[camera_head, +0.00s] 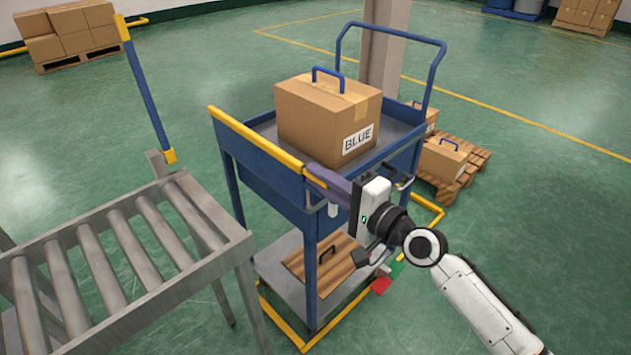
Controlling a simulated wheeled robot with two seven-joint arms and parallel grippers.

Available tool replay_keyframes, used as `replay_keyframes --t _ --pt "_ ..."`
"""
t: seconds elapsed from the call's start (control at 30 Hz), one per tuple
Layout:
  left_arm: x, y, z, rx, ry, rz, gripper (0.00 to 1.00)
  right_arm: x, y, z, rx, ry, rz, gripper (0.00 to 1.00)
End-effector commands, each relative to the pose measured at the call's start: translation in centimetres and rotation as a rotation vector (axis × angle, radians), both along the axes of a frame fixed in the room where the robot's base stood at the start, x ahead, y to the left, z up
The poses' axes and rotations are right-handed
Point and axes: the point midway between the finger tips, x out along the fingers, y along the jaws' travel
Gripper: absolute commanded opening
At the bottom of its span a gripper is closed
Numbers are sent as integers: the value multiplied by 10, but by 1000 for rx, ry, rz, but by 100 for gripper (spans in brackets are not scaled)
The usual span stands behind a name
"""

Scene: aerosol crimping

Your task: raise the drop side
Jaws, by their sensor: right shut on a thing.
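The blue cart (262,187) stands in the middle. Its near-left side is a blue panel with a yellow strip (256,141) along its top edge; the panel looks upright. I cannot tell for sure whether this is the drop side. My right gripper (318,178) comes in from the lower right and is shut at the cart's near corner, on a yellow-edged part of the side; the fingers and wrist hide much of that corner. A carton marked BLUE (312,112), with a blue handle, sits on the cart's top deck. My left gripper is not in view.
A roller conveyor (120,262) stands left of the cart, with a blue and yellow post (145,90) at its far end. A wooden board with a handle (326,264) lies on the lower shelf. A pillar (384,45) and palletised cartons (444,158) stand behind. Open green floor surrounds them.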

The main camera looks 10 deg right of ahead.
Motion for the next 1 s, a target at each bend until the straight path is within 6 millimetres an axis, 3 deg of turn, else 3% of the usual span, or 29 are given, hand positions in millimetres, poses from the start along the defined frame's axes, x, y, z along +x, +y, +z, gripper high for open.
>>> replay_keyframes --t 0.47,0.5,0.6,1.0 --pt "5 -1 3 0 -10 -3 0 2 -2 2 16 6 -3 0" --pt "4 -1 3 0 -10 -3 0 2 -2 2 16 6 -4 18" --pt "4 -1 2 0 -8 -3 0 2 -2 2 13 5 -3 30" --pt "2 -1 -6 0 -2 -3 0 -4 -5 -3 8 9 8 30"
